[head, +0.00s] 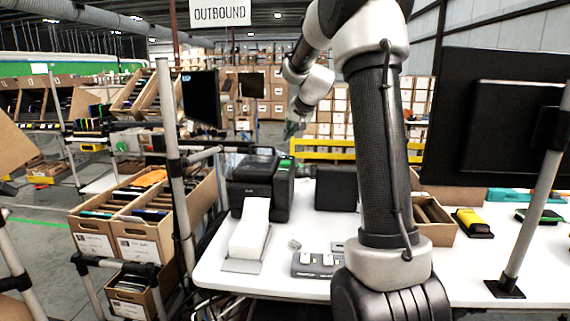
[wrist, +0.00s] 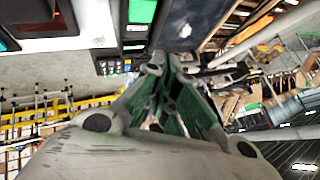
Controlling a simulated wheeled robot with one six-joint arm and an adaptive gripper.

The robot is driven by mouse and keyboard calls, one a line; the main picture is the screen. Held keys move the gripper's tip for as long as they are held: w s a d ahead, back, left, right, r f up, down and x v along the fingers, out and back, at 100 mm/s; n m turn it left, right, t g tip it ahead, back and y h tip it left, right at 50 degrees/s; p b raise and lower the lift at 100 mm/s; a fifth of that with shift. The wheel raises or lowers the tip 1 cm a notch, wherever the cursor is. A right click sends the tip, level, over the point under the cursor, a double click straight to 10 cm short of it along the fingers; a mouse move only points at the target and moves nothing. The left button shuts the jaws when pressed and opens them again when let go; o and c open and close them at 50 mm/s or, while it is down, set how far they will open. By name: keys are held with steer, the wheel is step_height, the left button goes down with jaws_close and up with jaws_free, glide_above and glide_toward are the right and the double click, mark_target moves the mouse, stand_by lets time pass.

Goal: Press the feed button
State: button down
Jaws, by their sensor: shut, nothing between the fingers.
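A black label printer (head: 258,188) stands on the left of the white table, with a strip of white labels (head: 256,212) coming out of its front. A green patch (head: 284,163) shows on its upper right; I cannot make out the feed button for sure. My gripper (head: 293,128) is small in the head view, just above and right of the printer's top, and appears apart from it. In the wrist view my gripper (wrist: 158,64) is shut and empty, its fingertips close together below a panel with a bright green square (wrist: 142,11) and small lit marks.
My arm hides part of the table's middle. A dark box (head: 336,188) stands right of the printer. A grey switch box (head: 318,271) lies at the table's front. A monitor (head: 490,125) and a yellow-black device (head: 473,223) are at right; cartons (head: 145,225) stand at left.

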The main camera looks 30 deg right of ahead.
mark_target(285, 164)
steer(key=shift+w+d+r+m+t, duration=0.15)
steer(key=shift+w+r+m+t, duration=0.1)
steer(key=shift+w+r, duration=0.2)
steer(key=shift+w+d+r+m+t, duration=0.15)
steer(key=shift+w+r+m+t, duration=0.15)
steer(key=shift+r, duration=0.25)
steer(key=shift+f, duration=4.4)
steer(key=shift+f, duration=0.45)
